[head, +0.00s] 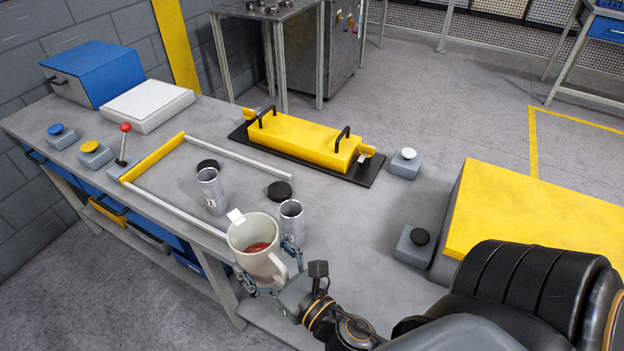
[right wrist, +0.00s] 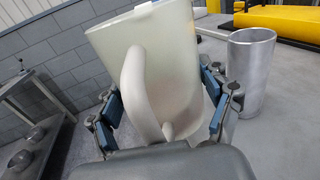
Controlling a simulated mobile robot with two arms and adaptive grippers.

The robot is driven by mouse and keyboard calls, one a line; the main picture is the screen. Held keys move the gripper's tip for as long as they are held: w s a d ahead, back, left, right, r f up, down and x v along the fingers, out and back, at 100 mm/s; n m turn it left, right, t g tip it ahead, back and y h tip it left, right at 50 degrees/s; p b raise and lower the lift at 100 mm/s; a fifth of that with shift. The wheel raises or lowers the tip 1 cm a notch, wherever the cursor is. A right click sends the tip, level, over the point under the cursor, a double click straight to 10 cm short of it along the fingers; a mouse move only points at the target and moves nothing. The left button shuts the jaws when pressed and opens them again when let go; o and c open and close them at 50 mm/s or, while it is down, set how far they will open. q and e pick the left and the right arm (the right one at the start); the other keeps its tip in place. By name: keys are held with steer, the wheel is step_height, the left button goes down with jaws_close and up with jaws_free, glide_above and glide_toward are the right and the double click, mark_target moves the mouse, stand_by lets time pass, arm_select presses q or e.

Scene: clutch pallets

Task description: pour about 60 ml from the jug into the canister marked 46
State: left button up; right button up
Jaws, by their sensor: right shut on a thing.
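The pale jug (head: 250,236) holds reddish liquid and is in my right gripper (head: 268,264). It is held above the bench's front edge, and its lip points to the back left. In the right wrist view the gripper (right wrist: 163,103) has its fingers on both sides of the jug (right wrist: 165,50), around the handle side. One open metal canister (head: 291,219) stands just right of the jug, its lower part hidden; a canister also shows in the right wrist view (right wrist: 250,80). Another canister (head: 211,190) stands behind left, with a small label. I cannot read 46 on either. My left gripper is out of view.
Black discs (head: 280,191) (head: 207,165) lie near the canisters. A yellow and grey rail frame (head: 155,157) lies left. A yellow handled block (head: 305,138) stands behind. Button boxes (head: 405,165) (head: 413,246) and a large yellow-topped block (head: 540,215) are to the right.

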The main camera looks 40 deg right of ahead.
steer(key=w+f, duration=0.1)
steer(key=w+a+f+y, duration=0.1)
steer(key=f, duration=0.1)
steer(key=shift+f+n, duration=0.1)
steer(key=shift+n, duration=0.2)
steer(key=shift+w+a+f+y+b, duration=0.2)
steer(key=shift+f+y+b, duration=0.1)
steer(key=shift+s, duration=0.1)
steer(key=shift+r, duration=0.15)
